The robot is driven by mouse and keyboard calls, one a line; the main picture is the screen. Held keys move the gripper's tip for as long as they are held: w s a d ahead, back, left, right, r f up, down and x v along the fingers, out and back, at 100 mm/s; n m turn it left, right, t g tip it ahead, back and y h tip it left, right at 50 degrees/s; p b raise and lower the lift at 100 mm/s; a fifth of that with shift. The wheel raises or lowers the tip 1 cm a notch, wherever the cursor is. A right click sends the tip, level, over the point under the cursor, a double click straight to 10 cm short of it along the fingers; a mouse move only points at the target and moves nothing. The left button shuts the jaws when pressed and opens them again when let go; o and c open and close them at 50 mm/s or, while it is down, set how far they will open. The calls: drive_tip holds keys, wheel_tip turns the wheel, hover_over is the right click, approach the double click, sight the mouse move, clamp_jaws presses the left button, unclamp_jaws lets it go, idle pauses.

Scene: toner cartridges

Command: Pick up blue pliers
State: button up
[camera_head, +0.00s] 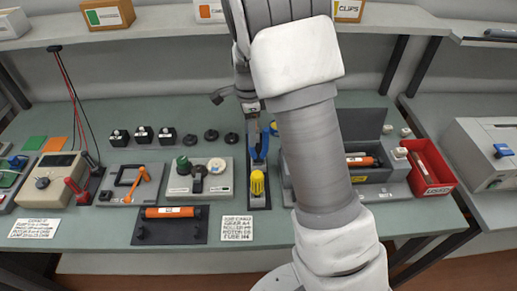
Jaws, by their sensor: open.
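Blue pliers (259,152) lie on a narrow dark tray (267,203) in the middle of the table, with their blue handles toward me. Their upper end is partly hidden by my arm. My gripper (247,101) hangs above and behind the pliers, near the tray's far end, and holds nothing that I can see. My arm hides much of it, so the gap between its fingers is hard to see. It looks apart from the pliers.
A yellow-handled tool (257,183) shares the tray. A grey plate with round parts (181,184) is left of it; a dark open unit (371,174) and a red bin (432,174) are to the right. A shelf (170,24) runs above the back.

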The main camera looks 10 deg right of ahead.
drive_tip(key=f, duration=0.5)
drive_tip(key=shift+s+d+f, duration=0.1)
drive_tip(key=shift+s+d, duration=0.05)
drive_tip(key=shift+d, duration=0.05)
clamp_jaws()
idle(1.2)
